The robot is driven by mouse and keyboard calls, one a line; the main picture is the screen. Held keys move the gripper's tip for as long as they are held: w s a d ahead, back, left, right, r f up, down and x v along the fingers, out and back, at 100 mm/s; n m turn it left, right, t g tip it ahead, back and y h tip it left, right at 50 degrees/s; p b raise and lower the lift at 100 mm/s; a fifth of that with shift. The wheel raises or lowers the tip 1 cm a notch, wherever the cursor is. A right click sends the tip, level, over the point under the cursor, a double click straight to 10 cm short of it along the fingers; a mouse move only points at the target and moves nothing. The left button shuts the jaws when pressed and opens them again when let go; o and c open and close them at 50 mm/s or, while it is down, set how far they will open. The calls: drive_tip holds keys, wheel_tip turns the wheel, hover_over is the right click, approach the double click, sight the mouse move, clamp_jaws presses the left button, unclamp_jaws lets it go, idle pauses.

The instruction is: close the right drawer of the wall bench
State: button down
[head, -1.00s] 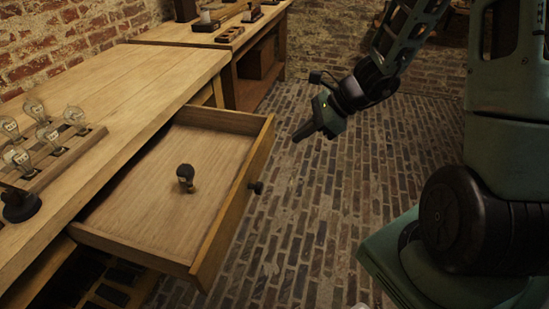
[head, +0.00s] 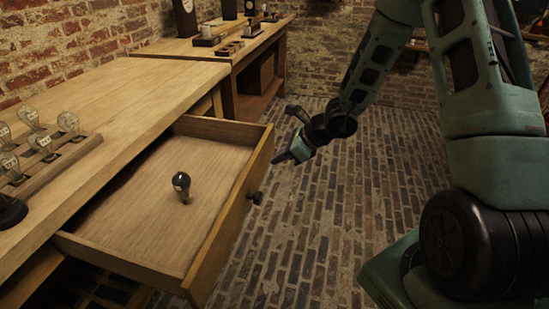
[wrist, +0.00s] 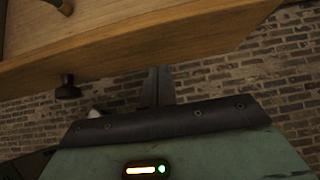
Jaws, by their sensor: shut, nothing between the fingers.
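The drawer (head: 150,200) of the wooden wall bench (head: 115,85) stands pulled out, with a small dark bulb-shaped object (head: 182,186) upright inside it. Its front carries a dark round knob (head: 257,198). In the wrist view the drawer front (wrist: 140,45) crosses the top, and the knob (wrist: 68,88) shows at left. My gripper (head: 277,159) is at the far end of the drawer front, on its outer side. In the wrist view its fingers (wrist: 158,85) are together and empty, close to the drawer front. I cannot tell whether they touch it.
A rack with several glass bulbs (head: 45,165) stands on the bench top at left. A second bench (head: 225,45) with several small items stands behind. The brick floor (head: 320,220) right of the drawer is clear.

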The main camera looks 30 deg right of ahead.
drive_tip(key=shift+w+a, duration=0.5)
drive_tip(key=shift+a, duration=0.05)
